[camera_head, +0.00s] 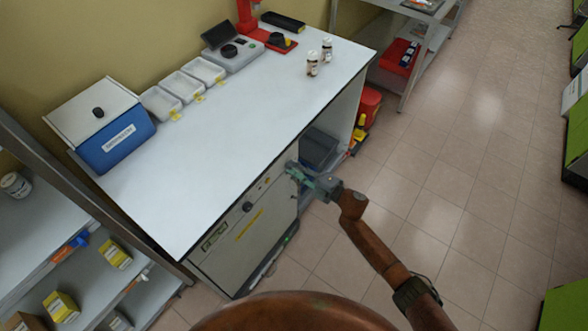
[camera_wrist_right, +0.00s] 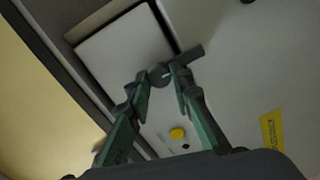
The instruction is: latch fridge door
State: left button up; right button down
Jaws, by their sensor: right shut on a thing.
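The fridge (camera_head: 222,257) is a grey-white unit under the left part of the white counter. Its front has a yellow label and a dark round knob, and looks closed or nearly so. My right gripper (camera_head: 297,172) is at the upper right corner of that front. In the right wrist view my right gripper (camera_wrist_right: 162,72) has its fingertips on a small dark grey latch handle (camera_wrist_right: 190,54), shut on it. The yellow label (camera_wrist_right: 272,135) also shows there. The fingers partly hide the latch, so its exact position is unclear. My left gripper is not in view.
The white counter (camera_head: 215,150) carries a blue box (camera_head: 115,145), white trays, a grey instrument and two small bottles (camera_head: 319,58). A dark bin (camera_head: 318,149) stands in the open bay right of the fridge. Shelves stand at left. The tiled floor (camera_head: 440,170) at right is clear.

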jog(key=shift+w+d, duration=0.1)
jog(key=shift+w, duration=0.05)
jog(key=c, duration=1.7)
grip_release()
jog(key=v, duration=1.2)
